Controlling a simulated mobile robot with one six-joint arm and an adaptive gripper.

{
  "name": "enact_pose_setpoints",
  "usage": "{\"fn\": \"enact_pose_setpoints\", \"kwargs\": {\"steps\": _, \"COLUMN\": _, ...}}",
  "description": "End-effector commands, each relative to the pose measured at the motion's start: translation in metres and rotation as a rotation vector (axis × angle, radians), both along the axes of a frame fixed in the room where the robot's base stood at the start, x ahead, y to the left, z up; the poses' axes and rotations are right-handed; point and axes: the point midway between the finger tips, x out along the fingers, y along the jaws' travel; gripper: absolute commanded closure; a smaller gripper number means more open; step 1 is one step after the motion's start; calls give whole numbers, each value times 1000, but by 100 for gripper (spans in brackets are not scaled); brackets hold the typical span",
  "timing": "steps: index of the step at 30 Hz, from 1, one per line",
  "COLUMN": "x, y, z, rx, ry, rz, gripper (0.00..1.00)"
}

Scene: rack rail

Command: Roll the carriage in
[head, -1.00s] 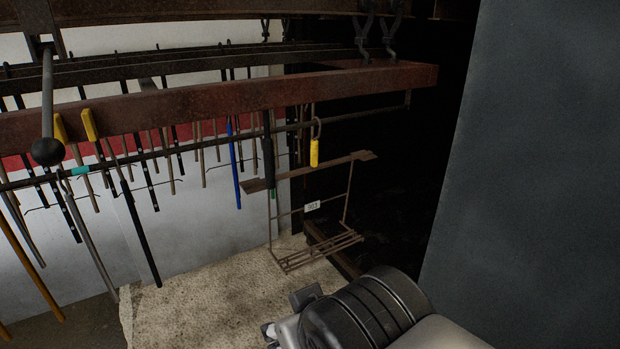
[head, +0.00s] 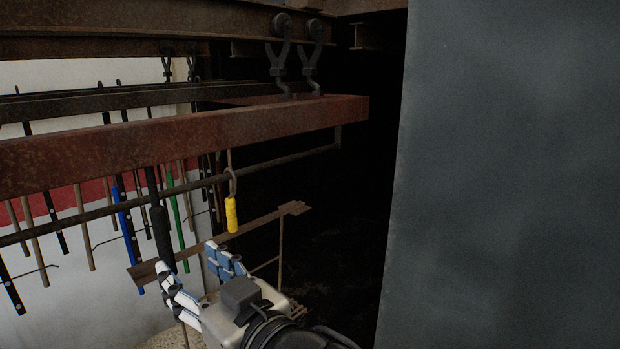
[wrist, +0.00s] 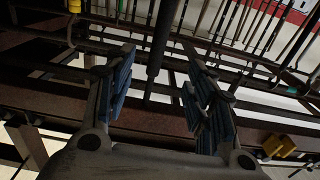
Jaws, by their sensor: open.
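The carriage is a rusty red-brown beam frame (head: 190,143) hanging from hooked roller hangers (head: 280,60) under an overhead rail (head: 180,22). Rods and tools hang below it from a dark crossbar (head: 110,208). My gripper (head: 190,268) is open and empty below the beam, its blue-padded fingers spread around the lower end of a black-handled rod (head: 160,230). In the wrist view that black rod (wrist: 157,50) comes down between the two fingers (wrist: 158,100), with space on both sides. I cannot tell its depth relative to the fingertips. The beam (wrist: 150,122) crosses behind the fingers.
A yellow-handled hook (head: 231,214) hangs from the crossbar, right of the black rod. A thin rusty shelf frame (head: 250,228) is behind my gripper. A large grey panel (head: 500,180) fills the right side. A dark opening lies between the carriage end and the panel.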

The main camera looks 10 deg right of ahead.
Motion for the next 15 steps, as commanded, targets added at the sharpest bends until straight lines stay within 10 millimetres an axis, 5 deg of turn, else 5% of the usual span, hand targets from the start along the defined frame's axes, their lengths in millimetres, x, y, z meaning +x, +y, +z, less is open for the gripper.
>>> {"fn": "enact_pose_setpoints", "kwargs": {"steps": 15, "x": 51, "y": 34, "z": 2, "rx": -3, "ry": 1, "rz": -1, "gripper": 50}}
